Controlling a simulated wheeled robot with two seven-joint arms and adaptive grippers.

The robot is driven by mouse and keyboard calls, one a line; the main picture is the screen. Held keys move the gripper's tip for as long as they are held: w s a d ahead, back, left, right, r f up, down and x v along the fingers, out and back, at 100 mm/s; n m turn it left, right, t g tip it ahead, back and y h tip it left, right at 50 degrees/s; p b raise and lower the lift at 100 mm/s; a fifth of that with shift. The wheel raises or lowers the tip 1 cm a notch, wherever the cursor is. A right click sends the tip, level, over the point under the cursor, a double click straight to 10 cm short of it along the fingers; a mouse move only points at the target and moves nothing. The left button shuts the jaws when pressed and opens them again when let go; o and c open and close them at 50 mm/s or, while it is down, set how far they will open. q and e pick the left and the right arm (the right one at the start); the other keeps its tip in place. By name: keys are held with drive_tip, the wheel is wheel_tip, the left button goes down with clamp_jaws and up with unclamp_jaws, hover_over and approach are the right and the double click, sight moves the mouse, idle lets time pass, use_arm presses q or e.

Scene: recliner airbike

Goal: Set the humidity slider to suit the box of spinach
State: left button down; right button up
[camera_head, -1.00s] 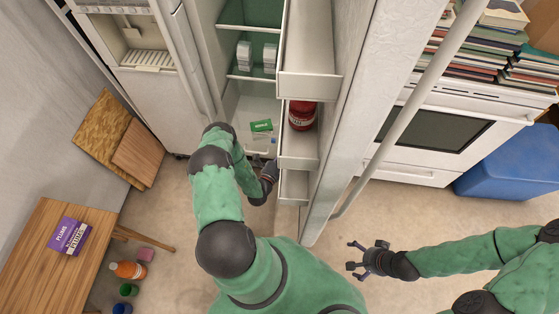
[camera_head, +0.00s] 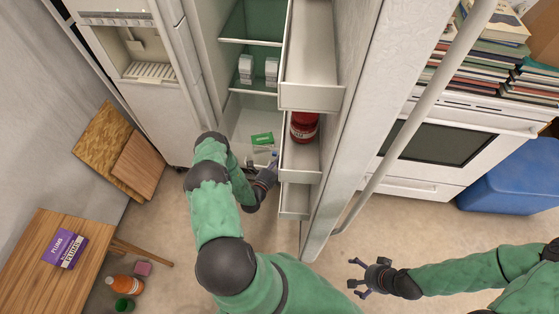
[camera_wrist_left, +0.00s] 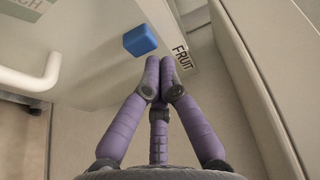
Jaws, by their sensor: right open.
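A green box (camera_head: 262,139), its lettering too small to read, lies in the open bottom drawer of the fridge. A small blue slider knob (camera_wrist_left: 140,41) shows in the left wrist view on a pale panel. The word FRUIT (camera_wrist_left: 180,57) is printed to its right. My left gripper (camera_wrist_left: 161,64) has its fingertips together and empty, just below and right of the knob with a small gap. In the head view the left gripper (camera_head: 270,172) is at the drawer's front. My right gripper (camera_head: 357,276) is open and empty above the floor, right of the fridge door.
The open fridge door (camera_head: 345,120) stands right of the drawer, its bins holding a red container (camera_head: 303,125). A white handle (camera_wrist_left: 32,75) shows left in the wrist view. A wooden table (camera_head: 35,262) with a purple plums box (camera_head: 65,248) is left; bottles stand on the floor.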

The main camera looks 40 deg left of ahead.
sight(269, 159)
use_arm(q)
drive_tip(key=a, duration=0.1)
drive_tip(key=s+a, duration=0.2)
drive_tip(key=shift+a+b, duration=0.35)
drive_tip(key=shift+s, duration=0.1)
drive_tip(key=s+d, duration=0.2)
drive_tip(key=s, duration=0.9)
drive_tip(key=shift+s, duration=0.35)
